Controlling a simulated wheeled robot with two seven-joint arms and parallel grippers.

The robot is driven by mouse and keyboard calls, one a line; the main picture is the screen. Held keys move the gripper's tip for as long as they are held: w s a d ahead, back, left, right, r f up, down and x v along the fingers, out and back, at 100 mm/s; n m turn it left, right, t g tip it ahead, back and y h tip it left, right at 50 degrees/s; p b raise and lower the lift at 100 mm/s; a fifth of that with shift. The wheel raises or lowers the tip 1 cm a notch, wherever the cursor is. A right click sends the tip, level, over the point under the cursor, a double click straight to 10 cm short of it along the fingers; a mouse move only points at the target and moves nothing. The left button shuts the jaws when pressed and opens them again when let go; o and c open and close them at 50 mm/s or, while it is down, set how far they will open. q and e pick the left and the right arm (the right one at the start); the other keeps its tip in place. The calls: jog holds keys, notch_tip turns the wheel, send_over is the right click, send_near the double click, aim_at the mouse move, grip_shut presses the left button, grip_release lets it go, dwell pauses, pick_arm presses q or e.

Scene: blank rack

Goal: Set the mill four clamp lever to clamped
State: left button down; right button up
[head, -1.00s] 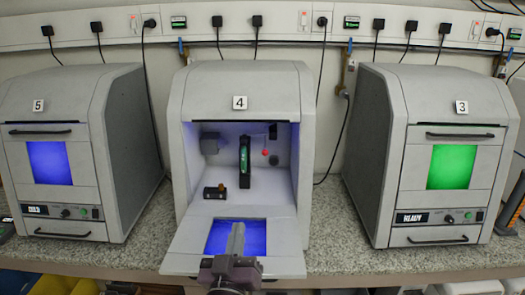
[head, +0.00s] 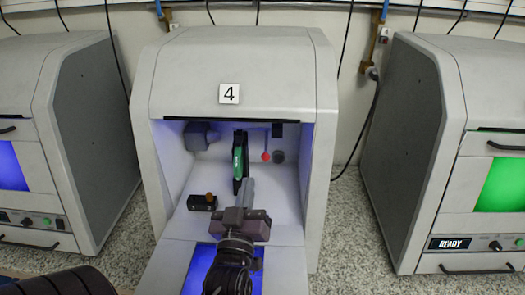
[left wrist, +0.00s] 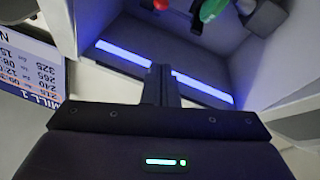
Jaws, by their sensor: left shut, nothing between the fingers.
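Mill four (head: 230,75) is the grey cabinet labelled 4, its front door folded down. Inside, a red ball knob (head: 266,157), which looks like the lever's end, hangs below a small black block (head: 277,130) on the back wall. A green part (head: 238,160) stands upright in a dark holder left of the knob. My left gripper (head: 248,186) is shut and empty, reaching in over the door, below and in front of the knob and apart from it. In the left wrist view the shut fingers (left wrist: 161,84) point towards the red knob (left wrist: 160,4) and green part (left wrist: 212,9). My right gripper is not in view.
A small black box with a brown knob (head: 203,202) sits on the mill floor at left. A grey spindle-like block (head: 200,136) is at the upper left inside. The side walls bound the opening. Another mill (head: 470,150) showing READY stands at right. A printed card (left wrist: 30,75) shows in the left wrist view.

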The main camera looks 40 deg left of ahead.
pick_arm(q)
jog(key=w+a+p, duration=0.3)
jog(key=w+p, duration=0.2)
jog(key=w, duration=0.5)
jog(key=shift+a+f+p, duration=0.25)
jog(key=shift+a+p, duration=0.1)
jog(key=shift+a, duration=0.05)
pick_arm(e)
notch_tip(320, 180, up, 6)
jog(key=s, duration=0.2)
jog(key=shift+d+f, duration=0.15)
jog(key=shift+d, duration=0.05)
